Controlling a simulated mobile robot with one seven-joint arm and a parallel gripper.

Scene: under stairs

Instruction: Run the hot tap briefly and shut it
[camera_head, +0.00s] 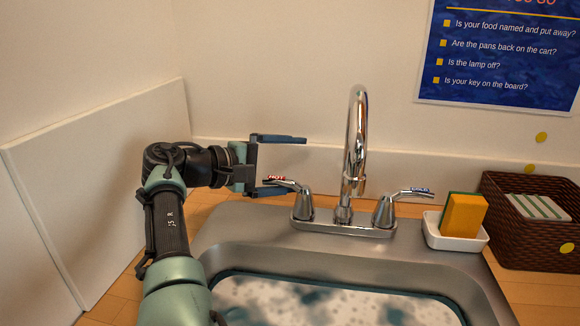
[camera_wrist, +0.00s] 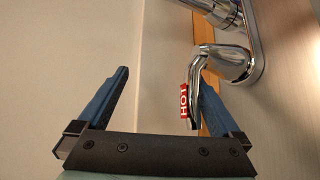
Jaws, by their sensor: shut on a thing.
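The hot tap lever (camera_head: 285,184) has a red HOT label and points left from the left side of the chrome faucet (camera_head: 357,140). It also shows in the wrist view (camera_wrist: 195,85). My gripper (camera_head: 290,165) is at this lever, with its blue fingers far apart. The lever lies along the inner side of the lower finger, the right one in the wrist view, and a gap shows to the other finger. The cold tap lever (camera_head: 408,193) points right. No clear water stream shows; the spout's outlet is hard to make out.
The steel sink (camera_head: 235,240) holds pale, foamy-looking contents. A white dish (camera_head: 457,238) with a yellow-green sponge (camera_head: 464,214) and a brown wicker basket (camera_head: 508,228) stand at the right. A pale panel (camera_head: 100,190) leans at the wall on the left.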

